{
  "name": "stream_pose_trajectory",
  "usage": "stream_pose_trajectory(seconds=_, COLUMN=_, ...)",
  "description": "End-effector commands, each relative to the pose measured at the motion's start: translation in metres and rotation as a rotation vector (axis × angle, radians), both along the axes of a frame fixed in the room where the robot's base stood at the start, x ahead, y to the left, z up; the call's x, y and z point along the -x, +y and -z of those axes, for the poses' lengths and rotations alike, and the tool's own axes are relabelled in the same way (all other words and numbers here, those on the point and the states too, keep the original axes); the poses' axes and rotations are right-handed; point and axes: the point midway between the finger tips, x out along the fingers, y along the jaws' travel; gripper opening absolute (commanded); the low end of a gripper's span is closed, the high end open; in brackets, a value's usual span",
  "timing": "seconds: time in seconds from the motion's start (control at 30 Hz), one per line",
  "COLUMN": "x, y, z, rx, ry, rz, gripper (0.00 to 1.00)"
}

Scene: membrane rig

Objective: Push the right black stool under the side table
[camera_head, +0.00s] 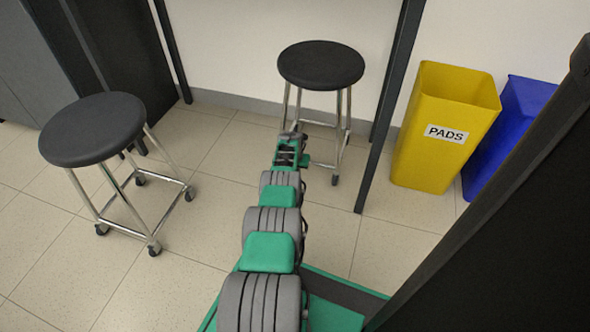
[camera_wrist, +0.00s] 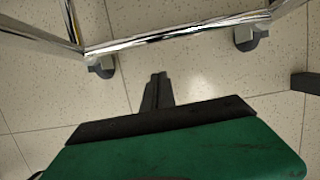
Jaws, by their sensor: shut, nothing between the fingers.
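The right black stool (camera_head: 321,66) has a round black seat on chrome legs with casters. It stands upright near the back wall, left of the side table's dark right-hand legs (camera_head: 391,105). The tabletop is out of view, so how far the stool is under it is hard to tell. My gripper (camera_head: 291,137) is low at the front of this stool, overlapping its legs in the head view. In the wrist view my gripper's fingers (camera_wrist: 158,82) are together and empty, below the stool's chrome lower bar (camera_wrist: 180,32); contact cannot be made out.
Another black stool (camera_head: 93,130) on casters stands at left, clear of my arm. A yellow PADS bin (camera_head: 443,128) and a blue bin (camera_head: 515,115) stand right of the table legs. A dark upright panel (camera_head: 500,230) fills the lower right. Tiled floor is open between the stools.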

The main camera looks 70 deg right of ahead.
Motion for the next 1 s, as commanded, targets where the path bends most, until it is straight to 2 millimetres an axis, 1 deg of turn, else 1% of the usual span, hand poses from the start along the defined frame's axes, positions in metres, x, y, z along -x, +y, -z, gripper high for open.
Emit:
stream_pose_trajectory(seconds=0.17, x=0.000, y=0.011, z=-0.009, rx=-0.003, ry=0.001, rz=-0.003, gripper=0.00)
stream_pose_trajectory(seconds=0.37, x=0.002, y=0.040, z=-0.013, rx=-0.004, ry=0.001, rz=-0.003, gripper=0.00)
stream_pose_trajectory(seconds=0.6, x=0.003, y=0.056, z=-0.068, rx=0.000, ry=0.000, rz=-0.004, gripper=0.00)
stream_pose_trajectory(seconds=0.7, x=0.004, y=0.063, z=-0.084, rx=-0.001, ry=0.000, rz=-0.004, gripper=0.00)
stream_pose_trajectory(seconds=0.87, x=0.004, y=0.068, z=-0.096, rx=0.000, ry=0.000, rz=-0.003, gripper=0.00)
stream_pose_trajectory(seconds=1.0, x=0.005, y=0.069, z=-0.096, rx=-0.001, ry=0.000, rz=-0.003, gripper=0.00)
